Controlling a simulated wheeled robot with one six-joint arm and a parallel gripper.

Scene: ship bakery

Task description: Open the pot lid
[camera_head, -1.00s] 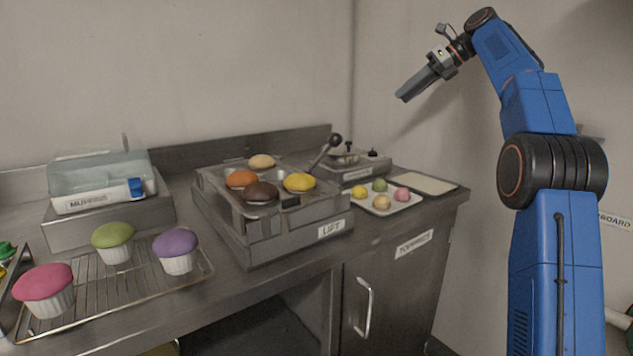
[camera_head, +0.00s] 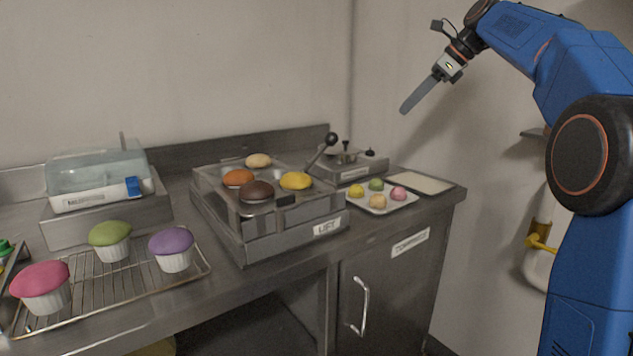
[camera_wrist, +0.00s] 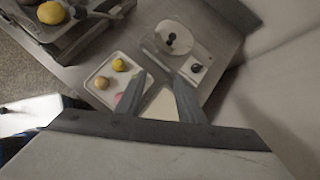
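The pot lid (camera_head: 345,156) is a small metal disc with a dark knob, seated on a grey unit (camera_head: 358,170) at the back right of the counter. In the wrist view the round lid (camera_wrist: 160,38) with its black knob lies beyond my fingertips. My gripper (camera_head: 404,110) is in the air above and right of the lid, clear of it, pointing down and left. In the wrist view its two fingers (camera_wrist: 160,82) are spread apart with nothing held between them.
A white plate of small coloured balls (camera_head: 402,203) and a pale board (camera_head: 420,181) lie in front of the lid's unit. The LIFT machine (camera_head: 285,240) with buns and a raised black-knobbed lever (camera_head: 322,152) stands left. A rack (camera_head: 120,285) holds muffins. A wall rises behind.

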